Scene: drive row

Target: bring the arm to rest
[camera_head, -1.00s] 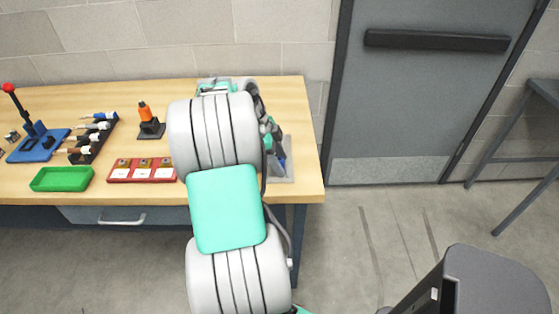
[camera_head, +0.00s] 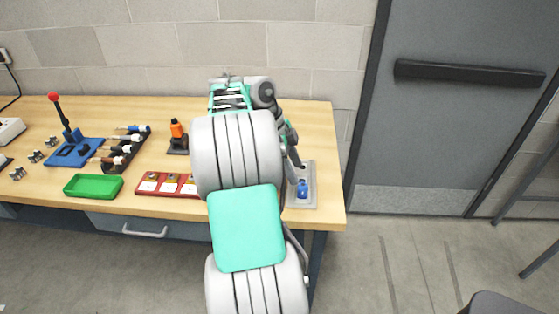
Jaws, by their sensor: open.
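My arm reaches forward over the right end of the wooden workbench (camera_head: 318,130). Its white and teal links cover much of the middle of the view. My gripper (camera_head: 293,158) shows only in part at the right side of the arm, above a grey tray (camera_head: 304,200) at the bench's right edge. A small blue item (camera_head: 303,188) sits on the tray below it, apart from the gripper as far as I can tell. The fingertips are small and partly hidden by the arm, and I see nothing held.
On the bench stand a green tray (camera_head: 93,186), a red block with several pockets (camera_head: 160,184), a black rack of screwdrivers (camera_head: 123,152), an orange-topped tool (camera_head: 178,137) and a blue lever press (camera_head: 72,150). A grey door (camera_head: 450,130) is at right.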

